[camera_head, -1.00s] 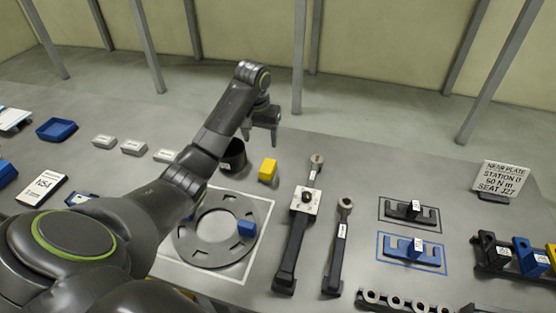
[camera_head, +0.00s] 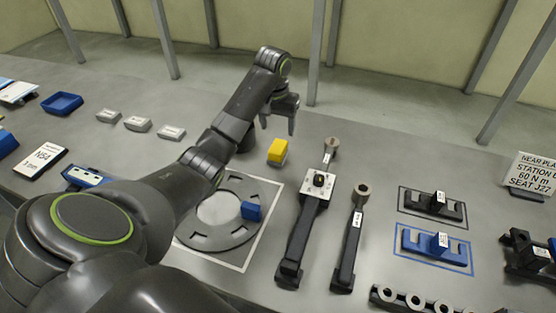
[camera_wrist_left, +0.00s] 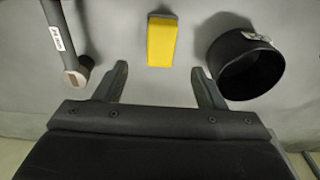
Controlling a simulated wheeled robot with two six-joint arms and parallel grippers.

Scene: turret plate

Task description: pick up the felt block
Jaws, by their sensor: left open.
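My left gripper (camera_head: 279,124) is open and empty, just beyond the block in the head view. In the left wrist view its two fingers (camera_wrist_left: 163,88) are spread and apart from the block. My right gripper is not in view.
A black cup (camera_wrist_left: 247,66) stands right of the block in the wrist view. Long tools, including a wrench (camera_head: 351,240), lie to the block's right in the head view. A blue block (camera_head: 251,211) sits on the ring plate (camera_head: 180,232). Small labelled blocks (camera_head: 138,124) line the left.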

